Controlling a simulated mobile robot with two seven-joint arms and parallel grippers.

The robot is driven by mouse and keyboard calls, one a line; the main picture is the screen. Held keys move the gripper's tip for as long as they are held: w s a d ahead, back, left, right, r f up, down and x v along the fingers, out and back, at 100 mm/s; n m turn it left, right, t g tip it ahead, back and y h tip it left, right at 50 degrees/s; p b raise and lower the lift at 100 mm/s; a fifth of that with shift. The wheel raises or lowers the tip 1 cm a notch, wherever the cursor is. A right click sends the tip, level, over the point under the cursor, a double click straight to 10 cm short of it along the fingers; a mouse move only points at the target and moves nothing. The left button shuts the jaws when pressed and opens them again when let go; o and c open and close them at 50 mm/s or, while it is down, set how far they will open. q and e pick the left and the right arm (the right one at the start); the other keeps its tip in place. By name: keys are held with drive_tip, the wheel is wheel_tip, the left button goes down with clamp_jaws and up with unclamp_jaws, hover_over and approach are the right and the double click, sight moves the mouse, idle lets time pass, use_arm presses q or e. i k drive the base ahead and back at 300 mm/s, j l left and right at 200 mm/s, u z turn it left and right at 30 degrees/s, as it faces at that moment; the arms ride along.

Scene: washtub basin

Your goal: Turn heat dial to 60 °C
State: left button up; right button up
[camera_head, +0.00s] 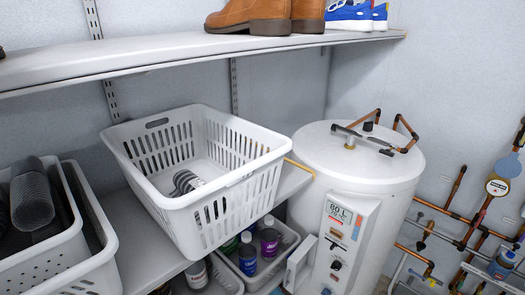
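A white cylindrical water heater (400,215) stands upright at the right of the middle. Its front control panel (356,222) has a label that seems to read "80 L" (340,211). Small dark knobs sit below it, an upper one (334,245) and a lower one (336,265). Which of them is the heat dial, and where either one points, is too small to tell. A white flap or box-like part (300,262) juts out at the left of the panel. Neither of my grippers is in view.
Copper pipes (378,141) rise from the heater's top, and more pipes with a gauge (497,187) line the right wall. A white basket (215,205) with striped cloth sits on the lower shelf. A bin of bottles (268,242) is beneath. An upper shelf (160,52) holds shoes.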

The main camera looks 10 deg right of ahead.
sight(336, 265)
drive_tip(key=z, duration=0.95)
drive_tip(key=i+l+z, duration=0.2)
drive_tip(key=i, duration=0.3)
